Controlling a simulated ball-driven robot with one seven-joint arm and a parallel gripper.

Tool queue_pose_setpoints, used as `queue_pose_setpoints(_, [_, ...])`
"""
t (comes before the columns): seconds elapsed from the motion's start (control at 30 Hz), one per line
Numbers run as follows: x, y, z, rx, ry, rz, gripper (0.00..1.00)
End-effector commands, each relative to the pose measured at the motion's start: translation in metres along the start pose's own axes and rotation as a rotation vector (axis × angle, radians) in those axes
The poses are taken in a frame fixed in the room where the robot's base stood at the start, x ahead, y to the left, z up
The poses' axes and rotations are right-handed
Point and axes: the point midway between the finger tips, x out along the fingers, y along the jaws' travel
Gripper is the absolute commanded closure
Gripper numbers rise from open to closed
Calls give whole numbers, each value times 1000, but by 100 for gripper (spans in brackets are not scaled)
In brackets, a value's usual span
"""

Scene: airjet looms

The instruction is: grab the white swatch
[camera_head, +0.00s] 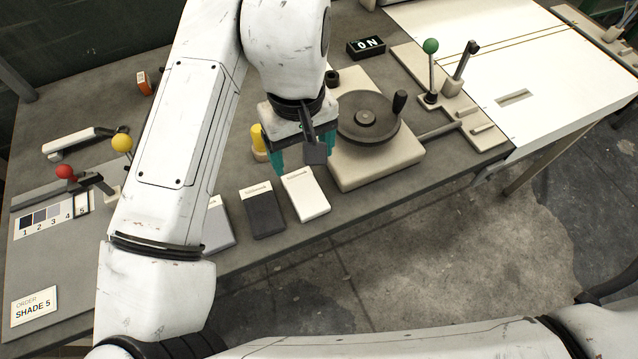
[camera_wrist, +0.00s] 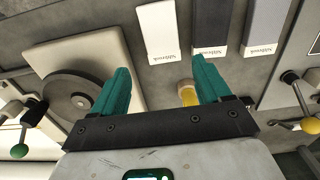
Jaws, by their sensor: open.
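The white swatch (camera_head: 306,196) lies flat on the grey bench, at the right end of a row of swatches near the front edge. It also shows in the wrist view (camera_wrist: 158,30), at the top, ahead of the space between my fingers. Beside it lie a dark grey swatch (camera_head: 261,211) and a light grey swatch (camera_head: 217,226), the latter partly hidden by my arm. My gripper (camera_head: 292,160) is open and empty, with teal fingers, and hangs above the bench just behind the white swatch. The gap between the fingers (camera_wrist: 160,85) is clear.
A beige block with a black handwheel (camera_head: 368,117) stands just right of my gripper. A yellow object (camera_head: 258,141) is close behind it. Levers with red (camera_head: 65,171), yellow (camera_head: 122,142) and green (camera_head: 430,46) knobs stand around. An order card (camera_head: 34,306) reads "SHADE 5".

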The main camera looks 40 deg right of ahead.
Motion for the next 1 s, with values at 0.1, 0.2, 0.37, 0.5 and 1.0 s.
queue_pose_setpoints(0.1, [16, -1, 1, -3, -5, 0, 23])
queue_pose_setpoints(0.2, [32, 0, 2, -2, -5, 0, 23])
queue_pose_setpoints(0.37, [49, 0, 1, -1, -2, 1, 23])
queue_pose_setpoints(0.5, [57, -1, 2, 0, -2, 0, 23])
queue_pose_setpoints(1.0, [105, -3, 9, 0, 1, 0, 23])
